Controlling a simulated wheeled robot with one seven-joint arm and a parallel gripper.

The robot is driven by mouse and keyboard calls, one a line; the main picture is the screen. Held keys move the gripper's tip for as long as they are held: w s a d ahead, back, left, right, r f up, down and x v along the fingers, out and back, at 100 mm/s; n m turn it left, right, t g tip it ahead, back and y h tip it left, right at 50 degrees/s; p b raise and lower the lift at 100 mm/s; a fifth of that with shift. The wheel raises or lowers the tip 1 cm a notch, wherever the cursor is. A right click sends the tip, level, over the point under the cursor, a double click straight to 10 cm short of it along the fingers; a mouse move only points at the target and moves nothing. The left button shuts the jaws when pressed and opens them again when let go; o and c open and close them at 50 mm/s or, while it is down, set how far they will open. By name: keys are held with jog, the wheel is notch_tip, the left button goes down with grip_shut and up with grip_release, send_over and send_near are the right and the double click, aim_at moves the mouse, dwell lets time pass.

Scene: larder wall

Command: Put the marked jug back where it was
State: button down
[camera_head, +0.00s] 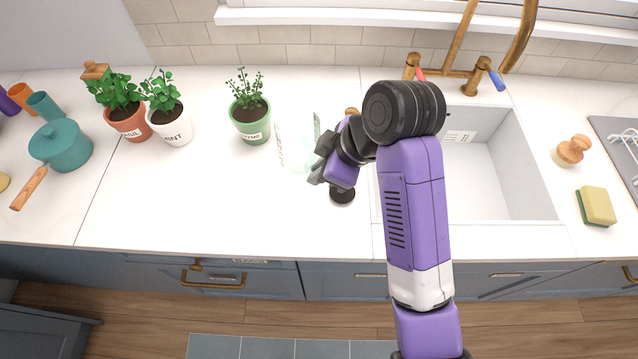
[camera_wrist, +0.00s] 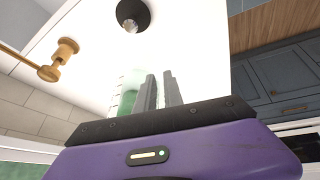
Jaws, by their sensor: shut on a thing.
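The jug is clear, see-through glass with faint markings (camera_head: 296,145). It stands upright on or just above the white counter, left of the sink; I cannot tell whether its base touches. My gripper (camera_head: 318,172) is at the jug's right side, shut on it. In the wrist view the two dark fingers of my gripper (camera_wrist: 161,92) are close together, with the pale glass of the jug (camera_wrist: 125,82) beside and behind them. The part of the jug between the fingers is hidden.
A thyme pot (camera_head: 249,120) stands close left of the jug, with mint (camera_head: 172,125) and basil (camera_head: 128,122) pots beyond. A black round object (camera_head: 342,193) sits near my gripper. The sink (camera_head: 520,180) lies right. The front counter is clear left of my gripper.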

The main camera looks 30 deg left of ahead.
jog(key=shift+f+p, duration=0.35)
jog(key=shift+f, duration=2.7)
jog(key=shift+f, duration=0.1)
jog(key=c, duration=1.5)
grip_release()
jog(key=shift+o, duration=0.2)
jog(key=b+v, duration=0.1)
jog(key=v, duration=1.1)
